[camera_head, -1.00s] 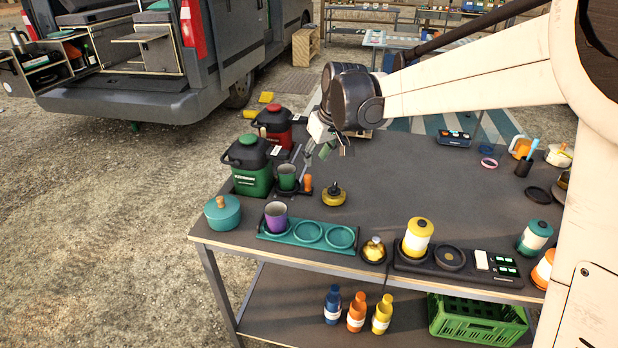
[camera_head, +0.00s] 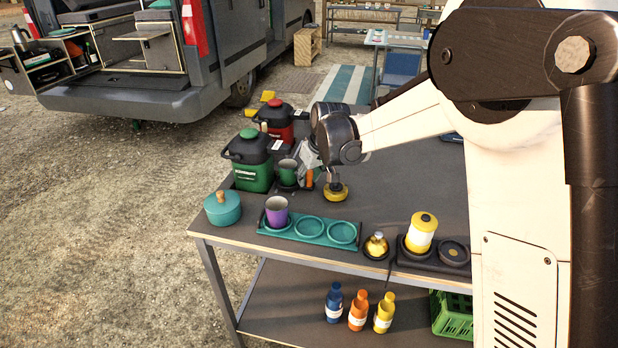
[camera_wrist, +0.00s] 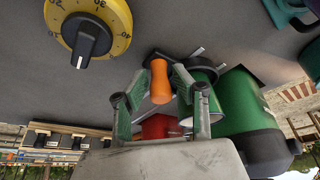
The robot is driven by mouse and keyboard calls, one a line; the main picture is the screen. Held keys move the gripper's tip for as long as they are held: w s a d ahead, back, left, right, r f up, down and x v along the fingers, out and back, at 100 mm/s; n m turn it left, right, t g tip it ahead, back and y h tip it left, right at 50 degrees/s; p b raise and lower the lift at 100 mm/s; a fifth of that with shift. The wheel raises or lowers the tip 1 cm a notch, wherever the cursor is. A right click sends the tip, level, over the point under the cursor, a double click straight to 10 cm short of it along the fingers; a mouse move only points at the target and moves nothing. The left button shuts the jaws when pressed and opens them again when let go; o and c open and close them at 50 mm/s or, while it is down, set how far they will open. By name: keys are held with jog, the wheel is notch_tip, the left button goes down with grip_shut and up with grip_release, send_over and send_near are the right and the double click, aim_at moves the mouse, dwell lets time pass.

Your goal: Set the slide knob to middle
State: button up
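The slide knob looks to be the upright orange piece (camera_head: 309,179), beside the green mug near the table's left edge. In the wrist view the orange knob (camera_wrist: 159,82) shows between my two fingers. My gripper (camera_wrist: 161,76) is open, with a finger on either side of the knob. I see no clear contact. In the head view my gripper (camera_head: 309,158) points down just above and behind the knob. The slide's track and its marks are mostly hidden, so I cannot tell the knob's position along it.
A yellow dial (camera_head: 336,192) with a black pointer (camera_wrist: 87,40) is close beside my gripper. The green mug (camera_head: 288,173), green jug (camera_head: 250,165) and red jug (camera_head: 275,122) crowd the other side. The teal tray (camera_head: 328,239) lies in front. The table's middle is clear.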

jog(key=shift+c, duration=0.4)
grip_shut()
jog(key=shift+w, duration=0.1)
jog(key=w, duration=0.3)
jog(key=w+d, duration=0.1)
jog(key=w, duration=0.6)
jog(key=shift+w+d, duration=0.35)
jog(key=shift+o, duration=0.4)
grip_release()
jog(key=shift+r, duration=0.1)
jog(key=v, duration=1.2)
